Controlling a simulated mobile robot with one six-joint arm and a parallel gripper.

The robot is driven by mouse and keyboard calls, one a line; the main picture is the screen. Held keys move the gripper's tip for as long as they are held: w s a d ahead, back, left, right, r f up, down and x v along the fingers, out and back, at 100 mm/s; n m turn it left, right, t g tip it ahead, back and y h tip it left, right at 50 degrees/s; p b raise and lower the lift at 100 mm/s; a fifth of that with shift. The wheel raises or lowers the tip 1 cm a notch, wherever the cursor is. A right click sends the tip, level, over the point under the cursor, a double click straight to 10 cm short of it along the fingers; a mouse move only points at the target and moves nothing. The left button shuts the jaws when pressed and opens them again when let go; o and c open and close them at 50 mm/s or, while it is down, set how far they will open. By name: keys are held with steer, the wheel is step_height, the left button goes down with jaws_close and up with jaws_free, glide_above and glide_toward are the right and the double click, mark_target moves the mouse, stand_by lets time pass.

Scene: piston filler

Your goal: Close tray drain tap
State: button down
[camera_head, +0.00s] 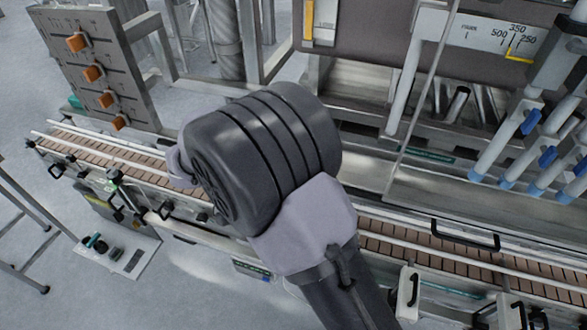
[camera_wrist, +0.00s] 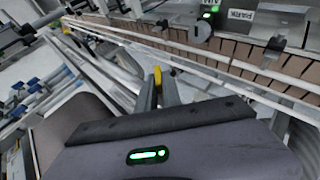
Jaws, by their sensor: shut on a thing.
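In the wrist view, my gripper (camera_wrist: 160,85) reaches forward with its two grey fingers close together. A small yellow piece (camera_wrist: 157,76) sits between the fingertips, and the fingers are shut on it. It looks like the handle of the tray drain tap, but most of it is hidden by the fingers. I cannot tell which way the tap is turned. In the head view, my own arm hides the gripper and the tap.
A brown slatted conveyor (camera_head: 110,152) with metal guide rails runs along the machine and behind my arm. A panel with orange knobs (camera_head: 78,42) stands at the upper left. Blue-collared filling nozzles (camera_head: 529,122) stand at the right.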

steer(key=n+h+p, duration=0.1)
steer(key=h+p, duration=0.3)
steer(key=p, duration=0.1)
steer(key=shift+w+a+g+p, duration=0.1)
steer(key=shift+a+g+p, duration=0.05)
steer(key=shift+g+p, duration=0.25)
steer(key=shift+f+n+h+p, duration=0.25)
steer(key=shift+n+h+p, duration=0.1)
steer(key=shift+h, duration=0.6)
steer(key=shift+f+n+h+p, duration=0.25)
steer(key=shift+n+h, duration=0.1)
steer(key=shift+h, duration=0.6)
steer(key=c, duration=1.5)
jaws_free()
